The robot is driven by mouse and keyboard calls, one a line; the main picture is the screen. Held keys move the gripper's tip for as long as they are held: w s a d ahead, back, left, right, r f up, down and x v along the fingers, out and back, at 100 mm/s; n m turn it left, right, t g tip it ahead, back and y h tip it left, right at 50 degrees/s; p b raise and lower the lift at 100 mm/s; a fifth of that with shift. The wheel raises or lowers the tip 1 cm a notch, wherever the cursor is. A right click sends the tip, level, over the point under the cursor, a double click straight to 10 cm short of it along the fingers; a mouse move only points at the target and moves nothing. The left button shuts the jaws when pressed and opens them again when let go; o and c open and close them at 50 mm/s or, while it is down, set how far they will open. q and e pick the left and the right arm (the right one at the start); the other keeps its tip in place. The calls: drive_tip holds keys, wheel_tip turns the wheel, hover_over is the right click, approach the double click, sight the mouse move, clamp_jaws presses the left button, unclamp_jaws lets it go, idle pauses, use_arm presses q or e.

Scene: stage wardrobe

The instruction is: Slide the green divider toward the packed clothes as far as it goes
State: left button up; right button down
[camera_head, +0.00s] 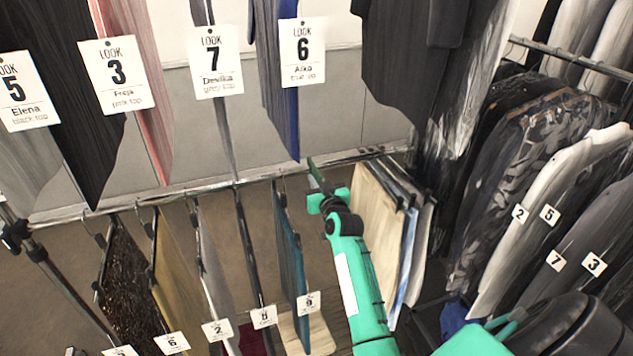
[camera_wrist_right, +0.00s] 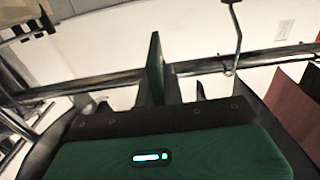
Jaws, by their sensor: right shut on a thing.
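The green divider (camera_head: 316,174) is a thin upright plate on the lower rail. My right gripper (camera_head: 326,197) is shut on it, and the wrist view shows the divider (camera_wrist_right: 155,68) upright between the two dark fingers. To the right of the divider, several packed clothes (camera_head: 375,212), beige, dark and blue, hang close together on the same rail. A short stretch of rail shows between the divider and the beige garment. My right forearm hides part of the clothes' left side. My left gripper is in neither view.
Spaced clothes with number tags hang left of the divider; a teal one (camera_head: 289,260) is nearest. Garments with look cards, such as Look 6 (camera_head: 302,50), hang above and in front of the wall. Dark and white clothes (camera_head: 540,190) crowd the right side.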

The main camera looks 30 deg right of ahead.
drive_tip(key=s+d+b, duration=0.3)
drive_tip(key=d+b, duration=0.1)
drive_tip(key=d, duration=1.1)
drive_tip(key=shift+s+d, duration=0.4)
drive_tip(key=shift+r, duration=0.1)
drive_tip(key=c, duration=1.7)
unclamp_jaws()
drive_tip(key=shift+o, duration=0.9)
drive_tip(key=shift+d, duration=0.15)
